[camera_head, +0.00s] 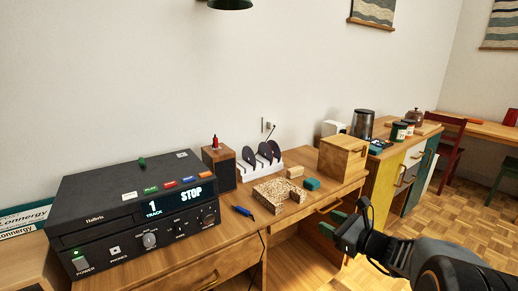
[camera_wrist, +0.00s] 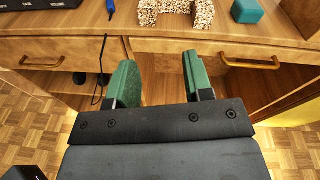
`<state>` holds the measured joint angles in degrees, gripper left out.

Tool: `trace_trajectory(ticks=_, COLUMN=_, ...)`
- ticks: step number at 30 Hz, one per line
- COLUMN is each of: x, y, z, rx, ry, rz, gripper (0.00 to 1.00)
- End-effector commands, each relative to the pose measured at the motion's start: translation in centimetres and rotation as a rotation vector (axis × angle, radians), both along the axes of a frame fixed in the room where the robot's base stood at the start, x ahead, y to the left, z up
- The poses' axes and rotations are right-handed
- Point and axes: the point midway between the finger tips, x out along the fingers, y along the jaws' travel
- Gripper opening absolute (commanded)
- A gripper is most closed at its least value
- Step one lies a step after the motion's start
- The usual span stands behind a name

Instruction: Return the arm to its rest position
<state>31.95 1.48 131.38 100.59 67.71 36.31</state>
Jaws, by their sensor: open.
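My gripper (camera_head: 340,226) has green fingers and stands in front of the desk at the lower right of the head view, with my dark arm reaching in from the bottom right corner. In the wrist view my gripper (camera_wrist: 157,78) is open, its fingers wide apart with nothing between them. It is apart from the desk (camera_head: 232,234), whose front edge and drawers lie beyond the fingertips.
On the desk are a black player (camera_head: 135,205), a speckled block (camera_head: 280,194), a teal block (camera_head: 312,184), a blue pen-like item (camera_head: 243,211) and a wooden box (camera_head: 342,157). A drawer handle (camera_wrist: 250,63) sticks out near the right finger. Parquet floor lies open at right.

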Motion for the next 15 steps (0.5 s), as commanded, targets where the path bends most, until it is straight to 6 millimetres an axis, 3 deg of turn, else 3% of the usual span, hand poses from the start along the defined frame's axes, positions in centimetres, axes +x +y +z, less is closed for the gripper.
trace_trajectory(ticks=1, x=-1.0, y=2.5, z=2.7, rx=-0.110, ry=-0.002, rz=0.099, gripper=0.47)
trace_trajectory(ticks=6, x=-6.9, y=9.3, z=5.9, rx=-0.626, ry=-0.048, rz=0.524, gripper=0.47)
trace_trajectory(ticks=10, x=-11.5, y=10.9, z=8.0, rx=-1.033, ry=-0.143, rz=0.850, gripper=0.47)
trace_trajectory(ticks=15, x=-15.2, y=10.0, z=10.9, rx=-1.489, ry=-0.299, rz=1.204, gripper=0.47)
